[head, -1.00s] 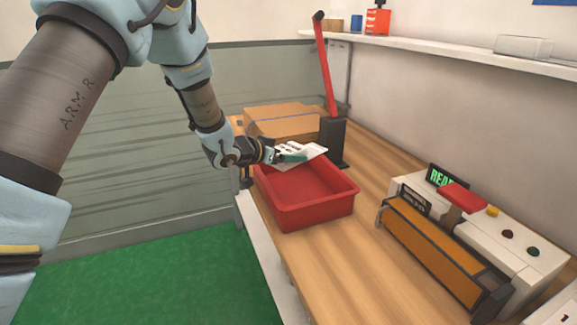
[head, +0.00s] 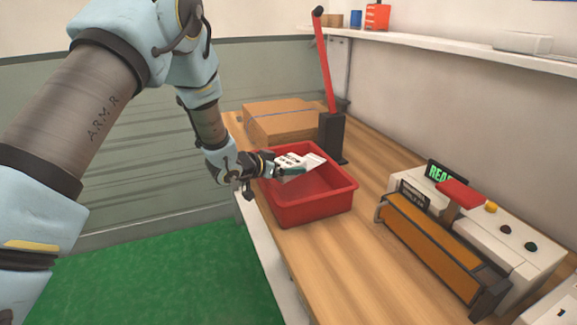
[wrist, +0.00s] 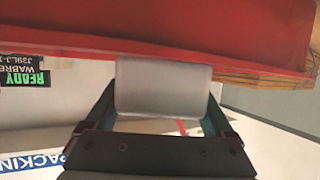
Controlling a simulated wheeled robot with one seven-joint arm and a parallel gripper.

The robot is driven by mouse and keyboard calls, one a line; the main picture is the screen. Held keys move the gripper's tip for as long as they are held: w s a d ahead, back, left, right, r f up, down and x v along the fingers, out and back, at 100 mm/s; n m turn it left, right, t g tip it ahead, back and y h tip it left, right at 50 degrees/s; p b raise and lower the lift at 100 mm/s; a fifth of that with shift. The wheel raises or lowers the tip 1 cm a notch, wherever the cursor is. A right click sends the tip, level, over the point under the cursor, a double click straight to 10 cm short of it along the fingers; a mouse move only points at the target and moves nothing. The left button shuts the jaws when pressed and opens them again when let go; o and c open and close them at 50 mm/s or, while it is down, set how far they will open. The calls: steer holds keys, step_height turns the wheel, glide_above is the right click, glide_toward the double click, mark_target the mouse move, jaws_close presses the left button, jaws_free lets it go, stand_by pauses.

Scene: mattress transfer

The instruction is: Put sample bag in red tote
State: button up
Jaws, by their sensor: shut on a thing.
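The sample bag (head: 312,162) is a small pale packet with dark print on its label. My gripper (head: 290,170) is shut on it and holds it tilted over the red tote. In the wrist view, a pale grey panel (wrist: 163,85), which looks like the bag, sits between the two fingers. The red tote (head: 312,213) is an open bin on the wooden bench, and its red wall also fills the top of the wrist view (wrist: 150,28). The bag appears near rim height. I cannot tell whether it touches the tote.
A cardboard box (head: 280,122) lies behind the tote. A black stand with a tall red lever (head: 331,138) rises at its back right. A sealing machine (head: 440,245) with a green-lit display stands to the right. Bare bench (head: 365,225) lies between tote and machine.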

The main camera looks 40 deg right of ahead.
steer(key=o, duration=1.2)
